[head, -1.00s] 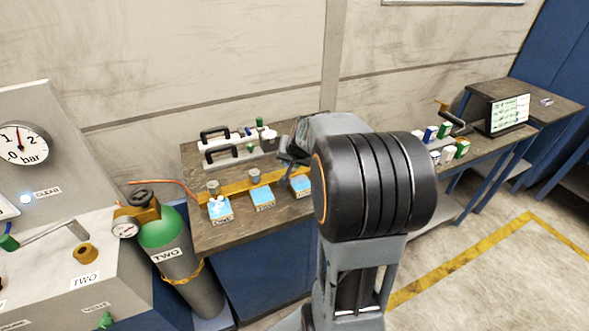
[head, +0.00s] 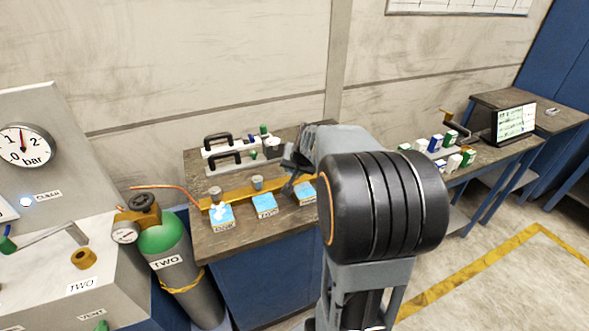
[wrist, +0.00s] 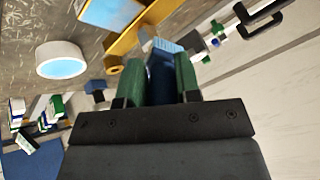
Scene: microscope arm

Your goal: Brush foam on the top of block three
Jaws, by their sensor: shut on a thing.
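Three blocks with blue tops stand in a row on the bench in the head view: a left one (head: 221,215) with white foam on top, a middle one (head: 265,204) and a right one (head: 305,192), partly beside my arm. Their labels are too small to read. My gripper (wrist: 158,78) is shut on a blue brush (wrist: 161,65) between its green finger pads. In the head view my gripper (head: 291,160) is above and behind the right block, partly hidden by my arm. A blue-topped block (wrist: 112,12) shows at the top of the wrist view, apart from the brush.
A yellow rail (head: 240,192) runs behind the blocks. A white cup with a blue inside (wrist: 62,62) is left of my gripper in the wrist view. Handled racks (head: 228,150) stand at the back. A green-topped gas cylinder (head: 165,240) stands left of the bench.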

